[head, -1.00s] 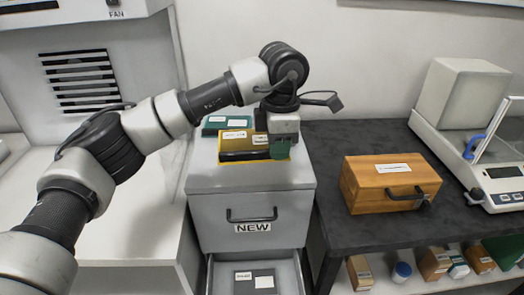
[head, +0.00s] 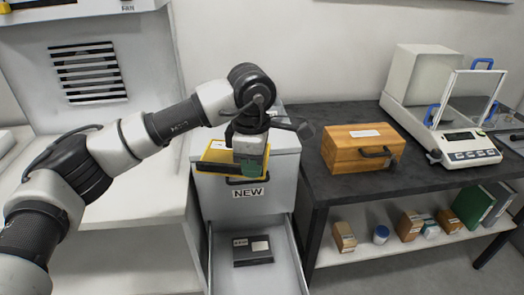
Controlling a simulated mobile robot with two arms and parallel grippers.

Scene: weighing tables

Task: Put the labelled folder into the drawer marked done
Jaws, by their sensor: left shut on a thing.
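A yellow folder (head: 222,155) with a dark front strip is at the front top edge of the grey cabinet (head: 284,140), in front of the upper drawer marked NEW. The folder's label cannot be made out now. Below, a lower drawer (head: 291,262) stands pulled open. A dark folder (head: 252,250) with a pale label lies flat in it. No mark reading done is visible. My right gripper is not in view.
A wooden box (head: 340,151) with a handle stands on the dark table (head: 310,178) to the right, beside a balance (head: 470,150). Small boxes and a blue-and-white jar (head: 381,235) stand on the shelf below. The white bench (head: 130,170) at left is clear behind my arm.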

